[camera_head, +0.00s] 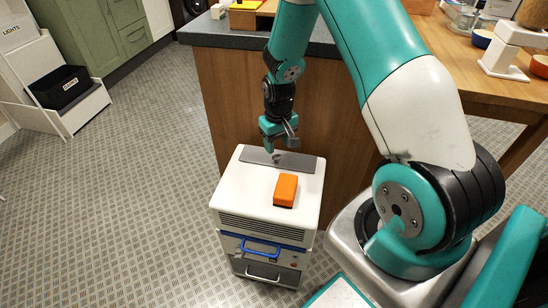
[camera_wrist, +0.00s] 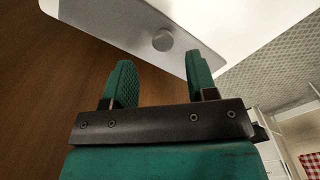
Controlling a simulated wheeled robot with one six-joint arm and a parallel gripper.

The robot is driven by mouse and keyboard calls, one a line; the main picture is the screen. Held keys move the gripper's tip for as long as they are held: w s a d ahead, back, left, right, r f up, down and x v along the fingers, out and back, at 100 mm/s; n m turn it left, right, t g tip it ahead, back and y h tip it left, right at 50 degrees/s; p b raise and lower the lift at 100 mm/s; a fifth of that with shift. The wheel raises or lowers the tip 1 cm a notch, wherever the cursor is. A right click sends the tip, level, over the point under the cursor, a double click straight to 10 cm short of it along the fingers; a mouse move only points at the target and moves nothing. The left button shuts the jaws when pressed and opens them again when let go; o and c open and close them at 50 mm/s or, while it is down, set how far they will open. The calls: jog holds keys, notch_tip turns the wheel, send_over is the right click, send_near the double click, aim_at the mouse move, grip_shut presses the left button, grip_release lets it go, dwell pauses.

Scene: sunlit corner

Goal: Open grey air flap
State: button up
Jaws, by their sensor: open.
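The grey air flap (camera_head: 303,163) is a flat strip along the back of the top of a white box-shaped unit (camera_head: 241,192). It looks closed, lying level with the top. In the wrist view the flap (camera_wrist: 115,22) carries a small round grey knob (camera_wrist: 163,40). My gripper (camera_head: 279,145) points down above the flap and hides part of it in the head view. In the wrist view my gripper (camera_wrist: 161,72) is open and empty, its two green fingers spread apart. The knob appears between and beyond the fingertips, apart from both.
An orange block (camera_head: 286,189) lies on the unit's top, in front of the flap. The unit's front has a blue handle (camera_head: 260,247) and a grey handle below it. A wooden counter (camera_head: 230,95) stands close behind. The patterned floor (camera_head: 150,190) on the left is clear.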

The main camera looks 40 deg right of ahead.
aim_at(277, 156)
jog(key=shift+a+f, duration=0.2)
jog(key=shift+f, duration=2.1)
jog(key=shift+c, duration=0.2)
